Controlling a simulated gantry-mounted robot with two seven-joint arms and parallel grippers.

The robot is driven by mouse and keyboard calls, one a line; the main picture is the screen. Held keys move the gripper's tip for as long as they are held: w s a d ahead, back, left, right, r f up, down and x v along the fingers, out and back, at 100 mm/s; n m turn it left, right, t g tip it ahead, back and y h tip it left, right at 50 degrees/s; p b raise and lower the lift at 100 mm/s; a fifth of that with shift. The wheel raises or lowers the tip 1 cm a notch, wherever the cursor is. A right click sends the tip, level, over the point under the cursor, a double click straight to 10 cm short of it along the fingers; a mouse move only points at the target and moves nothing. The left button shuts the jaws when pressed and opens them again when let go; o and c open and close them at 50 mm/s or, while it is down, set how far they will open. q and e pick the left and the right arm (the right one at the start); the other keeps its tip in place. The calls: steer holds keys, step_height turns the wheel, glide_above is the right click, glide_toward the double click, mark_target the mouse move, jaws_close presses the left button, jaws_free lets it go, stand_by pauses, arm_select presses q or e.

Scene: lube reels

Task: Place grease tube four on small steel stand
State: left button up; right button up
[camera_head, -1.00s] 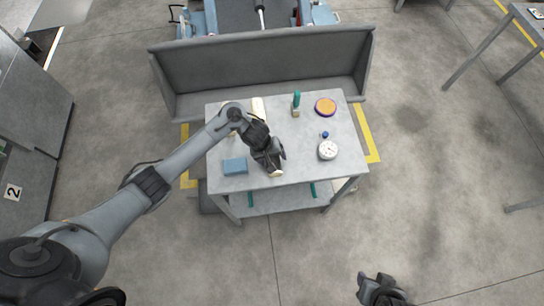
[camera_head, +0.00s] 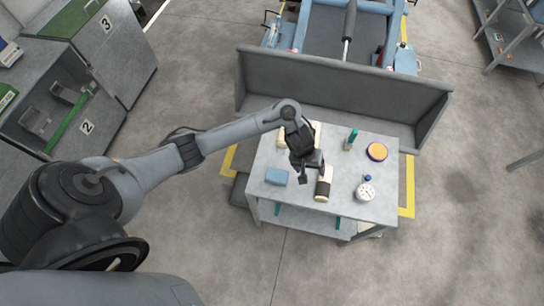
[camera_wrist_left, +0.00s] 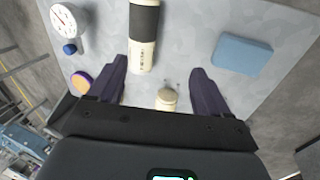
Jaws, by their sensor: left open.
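A cream and black grease tube (camera_head: 323,187) lies on the grey table (camera_head: 345,207); it also shows in the left wrist view (camera_wrist_left: 144,35), beyond the fingertips. My left gripper (camera_head: 309,173) is open above the table, just up and left of this tube. In the left wrist view a second cream tube end (camera_wrist_left: 166,100) shows between the spread fingers (camera_wrist_left: 158,75), not gripped. More cream tube parts (camera_head: 316,131) show behind my left wrist, partly hidden. I cannot tell which tube is number four, nor pick out the small steel stand. My right gripper is out of view.
On the table are a blue block (camera_head: 276,176), a white dial gauge (camera_head: 365,192), a small blue knob (camera_head: 367,178), a purple-orange disc (camera_head: 377,151) and a teal upright item (camera_head: 351,138).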

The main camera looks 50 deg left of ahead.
arm_select(q)
steer(key=s+d+r+m+t, duration=0.2)
steer(key=s+d+m+t, duration=0.25)
steer(key=d, duration=0.25)
steer(key=s+a+r+m+g+y, duration=0.1)
steer(key=s+a, duration=0.3)
steer(key=s, duration=0.4)
steer(key=s+a+r+m+g+y, duration=0.1)
steer(key=s+a+r+m+g, duration=0.1)
steer(key=s, duration=0.6)
step_height(320, 180, up, 3)
steer(key=shift+s+a+f+m, duration=0.25)
steer(key=shift+a+m, duration=0.4)
steer(key=shift+a, duration=0.2)
steer(key=shift+r, duration=0.15)
